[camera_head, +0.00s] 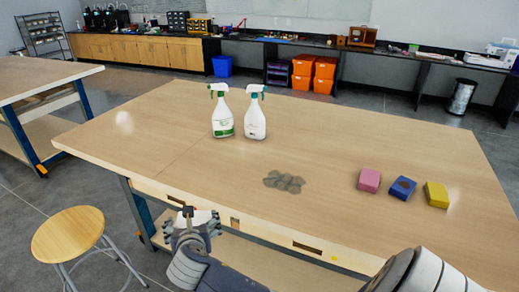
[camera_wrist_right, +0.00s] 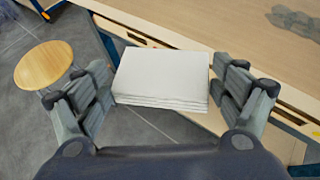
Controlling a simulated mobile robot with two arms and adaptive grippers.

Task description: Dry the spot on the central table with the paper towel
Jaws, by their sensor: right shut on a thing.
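The central table (camera_head: 330,140) has a light wood top with a dark grey wet spot (camera_head: 284,182) near its front middle. The spot also shows at the top right of the right wrist view (camera_wrist_right: 296,20). My right gripper (camera_head: 192,222) is in front of the table's front edge, left of the spot. It is shut on the paper towel (camera_wrist_right: 160,78), a white folded stack held between the two fingers. In the head view the towel (camera_head: 203,217) is partly hidden by the gripper. The towel is apart from the spot. My left gripper is not in view.
Two white spray bottles (camera_head: 222,112) (camera_head: 254,114) stand behind the spot. Pink (camera_head: 369,180), blue (camera_head: 402,189) and yellow (camera_head: 437,195) sponges lie to its right. A round stool (camera_head: 68,233) stands at the front left. The tabletop around the spot is clear.

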